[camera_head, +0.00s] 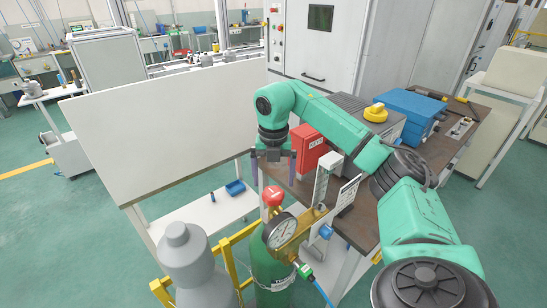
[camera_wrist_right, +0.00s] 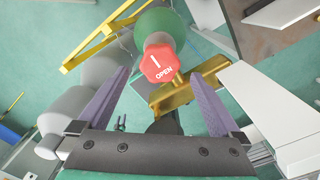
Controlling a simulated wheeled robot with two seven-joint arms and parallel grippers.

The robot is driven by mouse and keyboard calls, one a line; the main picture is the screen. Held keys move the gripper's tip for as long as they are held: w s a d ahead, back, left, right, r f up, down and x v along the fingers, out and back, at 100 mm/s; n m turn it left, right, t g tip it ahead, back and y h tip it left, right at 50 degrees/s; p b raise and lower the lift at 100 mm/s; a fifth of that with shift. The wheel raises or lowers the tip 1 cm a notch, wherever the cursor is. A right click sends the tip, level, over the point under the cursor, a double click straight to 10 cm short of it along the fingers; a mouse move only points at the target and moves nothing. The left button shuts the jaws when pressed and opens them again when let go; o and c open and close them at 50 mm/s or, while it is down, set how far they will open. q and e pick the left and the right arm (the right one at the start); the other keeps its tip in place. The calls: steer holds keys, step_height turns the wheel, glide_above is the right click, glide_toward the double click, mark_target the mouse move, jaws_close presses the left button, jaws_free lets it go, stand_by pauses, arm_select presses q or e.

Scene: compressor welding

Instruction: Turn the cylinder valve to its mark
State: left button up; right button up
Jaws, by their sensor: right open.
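The red valve knob (camera_head: 273,196) sits on top of the green gas cylinder (camera_head: 268,262). In the right wrist view the knob (camera_wrist_right: 159,64) shows a white line mark and the word OPEN. A brass regulator (camera_head: 290,228) with a round gauge (camera_head: 280,231) is fixed beside the valve. My right gripper (camera_head: 273,176) points down above the knob. Its two purple fingers are open, one to each side of the knob in the right wrist view (camera_wrist_right: 158,95), with visible space between. My left gripper is out of view.
A grey cylinder (camera_head: 188,262) stands left of the green one, by a yellow frame (camera_head: 222,256). A white panel table (camera_head: 165,125) is at left. The brown workbench (camera_head: 435,150) carries a red box (camera_head: 313,150) and blue cases (camera_head: 408,110). A blue hose (camera_head: 320,288) leaves the regulator.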

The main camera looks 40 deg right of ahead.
mark_target(273, 192)
step_height(273, 192, up, 10)
steer(key=p, duration=0.3)
steer(key=shift+r, duration=0.25)
steer(key=shift+f, duration=0.1)
